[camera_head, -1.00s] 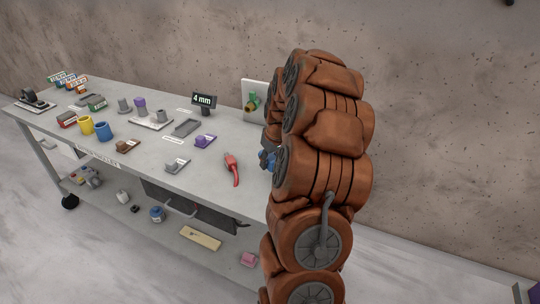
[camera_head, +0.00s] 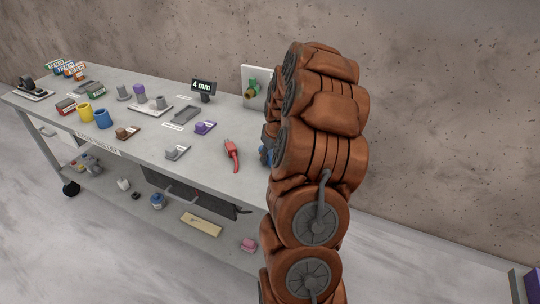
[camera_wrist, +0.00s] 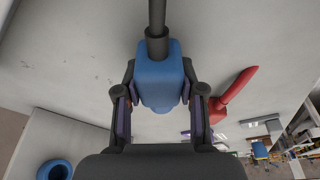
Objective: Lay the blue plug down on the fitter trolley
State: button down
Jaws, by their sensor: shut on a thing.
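The blue plug (camera_wrist: 159,72) sits between the fingers of my gripper (camera_wrist: 160,100) in the wrist view, with a dark stem rising from its top end. My gripper is shut on it. In the head view only a bit of blue (camera_head: 266,155) shows at the left edge of my arm, which hides the rest of the gripper. The fitter trolley (camera_head: 145,178) has a grey top with a lower shelf. The plug is over its right end; I cannot tell if it touches the top.
Red-handled pliers (camera_head: 232,155) lie just left of my gripper, also in the wrist view (camera_wrist: 232,94). A white panel with a green and brass fitting (camera_head: 252,88) stands behind. Bare top lies in front of the pliers.

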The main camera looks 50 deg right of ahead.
jog(key=shift+f+b, duration=0.55)
jog(key=shift+f, duration=0.25)
jog(key=c, duration=0.6)
grip_release()
jog(key=shift+s+r, duration=0.1)
jog(key=shift+r, duration=0.45)
jog(key=v, duration=1.1)
jog(key=shift+s, duration=0.1)
